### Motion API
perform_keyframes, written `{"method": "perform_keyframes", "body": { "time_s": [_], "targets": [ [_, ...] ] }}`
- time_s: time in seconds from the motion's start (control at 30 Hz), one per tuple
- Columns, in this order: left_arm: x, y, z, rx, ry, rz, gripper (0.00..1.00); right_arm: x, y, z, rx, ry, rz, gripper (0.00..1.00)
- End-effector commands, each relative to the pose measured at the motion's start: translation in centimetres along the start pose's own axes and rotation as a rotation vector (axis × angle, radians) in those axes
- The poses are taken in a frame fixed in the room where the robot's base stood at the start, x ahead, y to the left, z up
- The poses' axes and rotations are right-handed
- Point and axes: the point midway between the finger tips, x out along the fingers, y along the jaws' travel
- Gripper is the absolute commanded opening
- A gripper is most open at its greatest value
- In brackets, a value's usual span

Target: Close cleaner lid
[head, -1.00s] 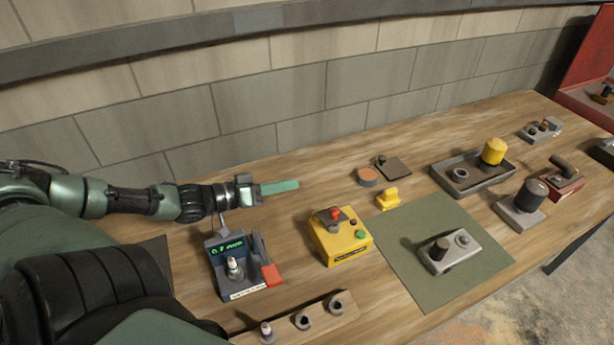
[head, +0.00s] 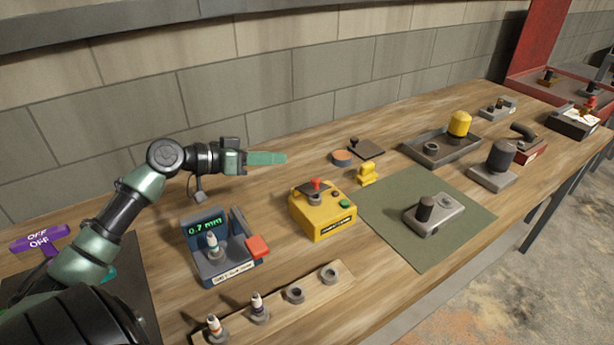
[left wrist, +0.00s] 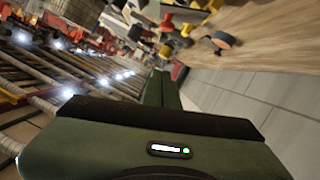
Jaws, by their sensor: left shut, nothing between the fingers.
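The yellow box (head: 322,218), which I take for the cleaner, stands on the bench with a green button and a label on it. A dark plate (head: 311,192) with a red knob (head: 316,183) is on its top; I cannot tell whether this lid is fully down. My left gripper (head: 286,158) is shut and empty, held above the bench, behind and left of the yellow box and apart from it. Its green fingers also show in the left wrist view (left wrist: 162,90). My right gripper is not in view.
A gauge (head: 218,260) reading 0.7 mm stands left of the box. A wooden rack (head: 274,307) with plugs lies in front. A green mat (head: 385,220) with a grey block is to the right. An orange-topped tin (head: 342,157) and the wall are behind.

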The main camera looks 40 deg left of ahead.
Motion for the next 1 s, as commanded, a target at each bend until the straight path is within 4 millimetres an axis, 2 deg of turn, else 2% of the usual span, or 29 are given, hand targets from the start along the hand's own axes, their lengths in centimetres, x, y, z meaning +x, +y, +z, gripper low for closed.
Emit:
{"method": "perform_keyframes", "body": {
  "time_s": [0.47, 0.53, 0.7, 1.0],
  "targets": [
    [8.4, 0.1, -0.5, -0.002, 0.001, -0.002, 0.0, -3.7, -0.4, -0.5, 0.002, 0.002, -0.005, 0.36],
    [8.6, 0.1, 1.2, -0.007, -0.005, -0.001, 0.0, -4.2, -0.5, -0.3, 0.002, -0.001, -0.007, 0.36],
    [9.0, 0.0, 3.1, -0.004, -0.003, -0.003, 0.0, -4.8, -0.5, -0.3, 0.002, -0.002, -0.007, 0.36],
    [9.2, 0.0, 4.0, -0.002, -0.002, -0.002, 0.0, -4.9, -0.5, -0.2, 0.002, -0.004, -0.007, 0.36]
  ]
}}
